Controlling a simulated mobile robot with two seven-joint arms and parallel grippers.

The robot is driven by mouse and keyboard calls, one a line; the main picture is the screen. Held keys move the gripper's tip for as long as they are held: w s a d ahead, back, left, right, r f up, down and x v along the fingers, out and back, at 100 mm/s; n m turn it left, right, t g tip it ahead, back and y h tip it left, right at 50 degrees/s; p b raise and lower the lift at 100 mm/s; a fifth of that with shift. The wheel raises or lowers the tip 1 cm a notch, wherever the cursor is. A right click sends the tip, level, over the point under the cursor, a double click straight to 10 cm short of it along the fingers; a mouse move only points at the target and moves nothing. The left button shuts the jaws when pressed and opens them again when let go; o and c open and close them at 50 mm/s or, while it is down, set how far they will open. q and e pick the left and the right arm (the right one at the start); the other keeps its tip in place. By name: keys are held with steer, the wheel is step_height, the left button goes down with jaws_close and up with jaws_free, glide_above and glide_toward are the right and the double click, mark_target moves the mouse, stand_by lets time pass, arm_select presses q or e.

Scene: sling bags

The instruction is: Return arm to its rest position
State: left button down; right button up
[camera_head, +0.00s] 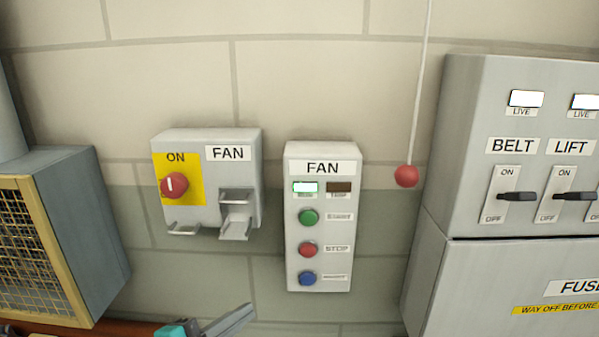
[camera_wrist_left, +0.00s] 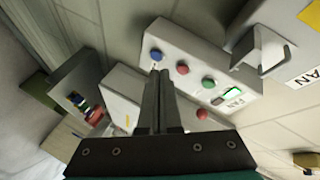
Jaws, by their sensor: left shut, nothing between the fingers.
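My left gripper (camera_head: 240,314) shows at the bottom of the head view, below and left of the FAN button box (camera_head: 322,270). In the left wrist view its shut, empty fingers (camera_wrist_left: 158,78) point toward the same FAN button box (camera_wrist_left: 225,82), near the blue button (camera_wrist_left: 156,56); I cannot tell the gap exactly. The box has green, red and blue buttons; its left lamp (camera_head: 305,187) is lit and the right one (camera_head: 340,187) is dark. My right gripper is in neither view.
A FAN switch box (camera_head: 231,175) with a red knob on yellow marked ON is on the wall. A red ball (camera_head: 406,176) hangs on a cord. A grey BELT and LIFT panel (camera_head: 470,120) stands right. A caged grey unit (camera_head: 85,220) is at left.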

arm_select(q)
steer(key=s+a+f+n+g+y, duration=0.3)
steer(key=s+f+n+g+y, duration=0.15)
steer(key=s+f+n, duration=0.45)
steer(key=s+a+f+n+g+y, duration=0.3)
steer(key=s+f+n+g, duration=0.3)
steer(key=s+f, duration=0.4)
steer(key=s+f+b+x, duration=0.1)
steer(key=s+b+x, duration=0.2)
steer(key=x, duration=1)
steer(key=s+d+b+x, duration=0.1)
steer(key=s+b+x, duration=0.25)
steer(key=x, duration=0.95)
steer(key=s+a+f+b, duration=0.1)
steer(key=s+f+b, duration=0.2)
steer(key=s+f, duration=0.5)
steer(key=s+a+f+g+b, duration=0.1)
steer(key=s+f+b, duration=0.2)
steer(key=s+f, duration=0.5)
step_height(320, 180, down, 6)
steer(key=shift+a+n+b, duration=0.3)
steer(key=shift+a+b, duration=0.05)
steer(key=shift+a, duration=0.05)
